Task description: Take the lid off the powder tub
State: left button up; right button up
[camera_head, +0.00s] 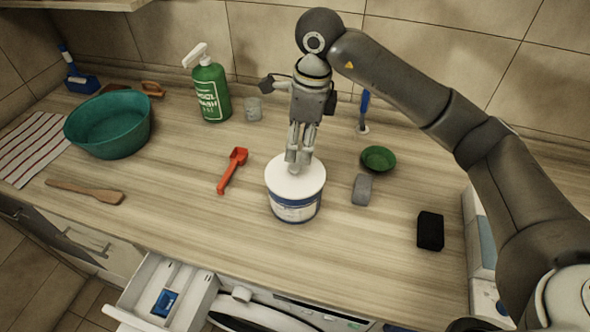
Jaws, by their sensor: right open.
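The powder tub (295,209) is white with a blue label band and stands upright on the wooden worktop. Its white lid (310,183) sits on top of it. My right gripper (298,167) comes down from above with its fingertips at the lid's top, near the middle and back. Its fingers are open, and whether they touch the lid is hard to tell. My left gripper is not in view.
A red scoop (232,170) lies left of the tub. A grey block (362,189), a green bowl (378,158) and a black sponge (430,231) are to the right. A green bottle (210,92) and teal basin (110,127) stand further left. An open drawer (165,291) juts out below the worktop.

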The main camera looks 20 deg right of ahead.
aim_at(295, 167)
jog(key=shift+f, duration=0.6)
jog(key=shift+a+f+p, duration=0.15)
jog(key=shift+f+p, duration=0.15)
jog(key=shift+p, duration=0.2)
jog(key=f, duration=0.1)
jog(key=f+p, duration=0.2)
jog(key=shift+s+a+f, duration=0.1)
jog(key=shift+s+a, duration=0.1)
jog(key=shift+a, duration=0.05)
jog(key=shift+w+f, duration=0.1)
jog(key=shift+f, duration=0.5)
jog(key=c, duration=0.9)
